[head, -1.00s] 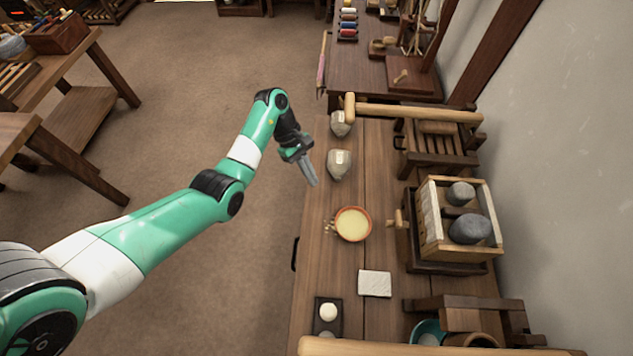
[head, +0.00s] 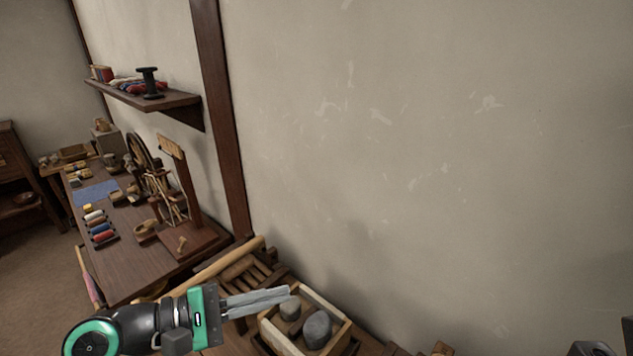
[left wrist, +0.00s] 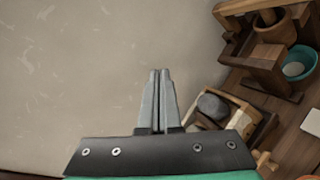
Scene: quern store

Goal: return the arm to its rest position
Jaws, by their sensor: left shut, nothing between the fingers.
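My left gripper (head: 284,296) comes in low from the left in the head view, its grey fingers together and pointing right. It is shut and empty. In the left wrist view the shut fingers (left wrist: 160,76) point up in front of the bare wall. In the head view the fingers overlap the back part of a wooden box (head: 338,342) holding two grey stones (head: 317,328); the gap between them cannot be told.
A bench (head: 118,262) with thread spools and a wooden spinning device (head: 172,200) stands at the left. A wall shelf (head: 150,98) hangs above it. The wall (head: 430,150) closes off the right. A teal bowl (left wrist: 299,62) and wooden parts show in the left wrist view.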

